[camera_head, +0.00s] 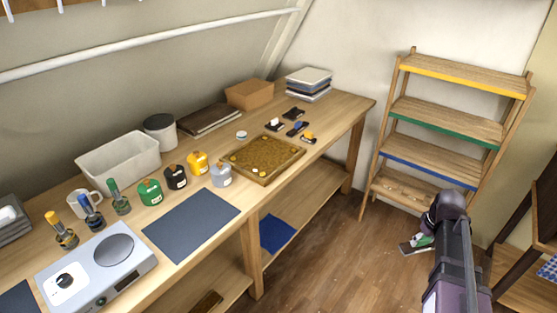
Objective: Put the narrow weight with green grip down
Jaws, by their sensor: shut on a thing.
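My gripper (427,236) is at the lower right of the head view, at the end of my purple and grey arm. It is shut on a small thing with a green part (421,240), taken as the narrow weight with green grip. A flat greyish part shows at its lower left. My gripper and arm hide some of it, so its full shape cannot be told. It appears in front of the wooden shelf rack (445,150), over the floor in the picture, well right of the workbench (335,122).
On the workbench are a hotplate (114,249), a dark mat (190,226), several coloured bottles (197,164), a shallow cork-coloured tray (240,160), a white bin (120,162) and small dark tools (297,130). A blue mat (276,233) lies on its lower shelf. The rack's shelves look empty.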

